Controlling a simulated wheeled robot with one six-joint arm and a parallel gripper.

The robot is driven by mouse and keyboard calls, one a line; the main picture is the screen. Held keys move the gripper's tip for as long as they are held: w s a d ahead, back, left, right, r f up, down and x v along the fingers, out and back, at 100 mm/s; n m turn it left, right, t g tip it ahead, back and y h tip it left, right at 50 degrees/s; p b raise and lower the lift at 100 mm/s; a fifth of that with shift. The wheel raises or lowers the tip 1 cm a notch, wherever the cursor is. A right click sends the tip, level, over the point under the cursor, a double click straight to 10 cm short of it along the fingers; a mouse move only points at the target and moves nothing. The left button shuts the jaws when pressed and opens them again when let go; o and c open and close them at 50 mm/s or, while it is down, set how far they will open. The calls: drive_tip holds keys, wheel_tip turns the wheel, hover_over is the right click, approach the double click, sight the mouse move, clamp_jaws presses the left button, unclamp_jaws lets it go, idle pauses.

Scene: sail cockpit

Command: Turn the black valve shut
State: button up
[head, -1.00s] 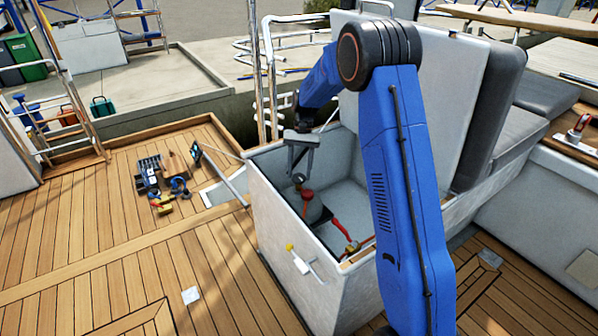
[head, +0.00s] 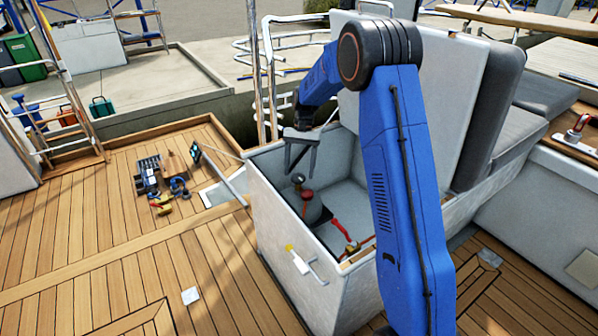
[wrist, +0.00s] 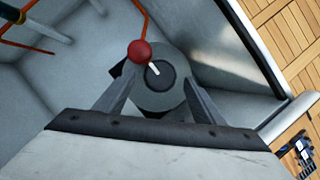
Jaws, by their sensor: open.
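The black valve (wrist: 153,78) shows in the wrist view as a dark round knob on top of a grey cylinder (wrist: 146,104). A pale pointer or stem crosses it. In the head view the small dark knob (head: 298,179) sits inside the open white locker. My gripper (head: 301,171) is open and empty above it, pointing down. In the wrist view the two fingers stand on either side of the knob, with gaps on both sides. I see no contact. A red round part (wrist: 139,53) is beside the knob; it also shows in the head view (head: 307,194).
The raised lid (head: 420,100) stands behind. Tools (head: 165,183) lie on the deck at left.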

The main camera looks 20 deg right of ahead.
drive_tip(key=v, duration=1.6)
drive_tip(key=shift+r, duration=0.3)
drive_tip(key=s+d+r+n+t, duration=0.1)
drive_tip(key=s+r, duration=0.3)
drive_tip(key=s, duration=0.4)
drive_tip(key=s+r+n+t+h, duration=0.15)
drive_tip(key=s+r, duration=0.25)
drive_tip(key=s, duration=0.4)
drive_tip(key=s+d+r+t, duration=0.15)
drive_tip(key=s+r, duration=0.25)
drive_tip(key=s, duration=0.5)
drive_tip(key=s+f+n+t, duration=0.1)
drive_tip(key=s+f, duration=0.3)
drive_tip(key=s, duration=0.8)
drive_tip(key=s+d+f+n+t, duration=0.1)
drive_tip(key=s+f+n+t, duration=0.1)
drive_tip(key=s, duration=1.1)
wheel_tip(320, 180, down, 2)
drive_tip(key=shift+s+f+t+h, duration=0.2)
drive_tip(key=shift+t+h, duration=0.15)
drive_tip(key=shift+t, duration=0.55)
